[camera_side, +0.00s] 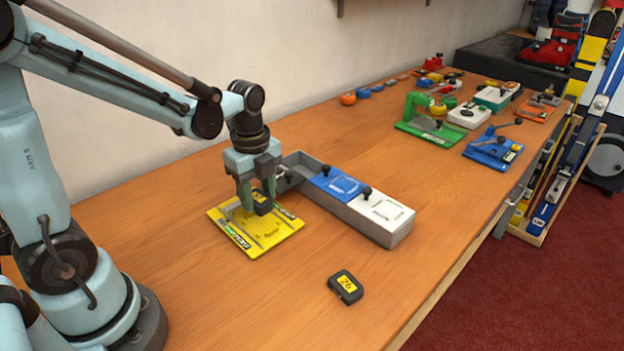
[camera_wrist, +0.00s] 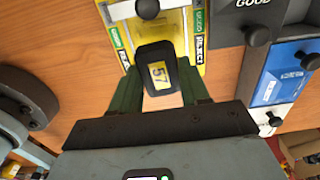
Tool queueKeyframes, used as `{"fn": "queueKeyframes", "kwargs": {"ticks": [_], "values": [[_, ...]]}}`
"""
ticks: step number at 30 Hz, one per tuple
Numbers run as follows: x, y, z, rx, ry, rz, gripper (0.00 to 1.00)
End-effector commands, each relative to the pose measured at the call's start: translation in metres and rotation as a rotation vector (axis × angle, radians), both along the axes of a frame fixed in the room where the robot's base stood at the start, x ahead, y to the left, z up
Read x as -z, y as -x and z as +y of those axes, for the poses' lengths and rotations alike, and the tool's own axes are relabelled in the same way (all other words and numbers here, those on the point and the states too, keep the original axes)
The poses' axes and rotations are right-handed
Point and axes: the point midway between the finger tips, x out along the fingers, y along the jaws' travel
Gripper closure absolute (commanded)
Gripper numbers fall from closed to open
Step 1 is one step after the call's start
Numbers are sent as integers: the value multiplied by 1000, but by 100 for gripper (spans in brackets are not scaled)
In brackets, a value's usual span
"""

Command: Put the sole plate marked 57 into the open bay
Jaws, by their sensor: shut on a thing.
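My gripper (camera_side: 258,203) is shut on a small dark sole plate with a yellow label reading 57 (camera_wrist: 159,76). In the side view it is over a yellow board (camera_side: 236,236); I cannot tell whether the plate touches the board. A long grey box (camera_side: 375,228) stands to the right of my gripper. Its far left bay (camera_side: 301,166) looks open, with high grey walls; its floor is mostly hidden. The other bays have a blue lid (camera_side: 340,185) and a white lid (camera_side: 384,211). In the wrist view a grey surface marked GOOD (camera_wrist: 232,18) lies at upper right.
A second dark plate (camera_side: 346,287), its label seemingly 76, lies alone on the bench in front. Green (camera_side: 428,130) and blue (camera_side: 493,150) fixtures stand farther back right. The wood between box and front edge is mostly clear.

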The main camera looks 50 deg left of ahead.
Motion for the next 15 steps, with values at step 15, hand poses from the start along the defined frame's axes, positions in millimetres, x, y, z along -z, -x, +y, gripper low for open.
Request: {"fn": "queueKeyframes", "kwargs": {"ticks": [15], "values": [[-25, 1, 0, 0, 0, 0, 77]]}}
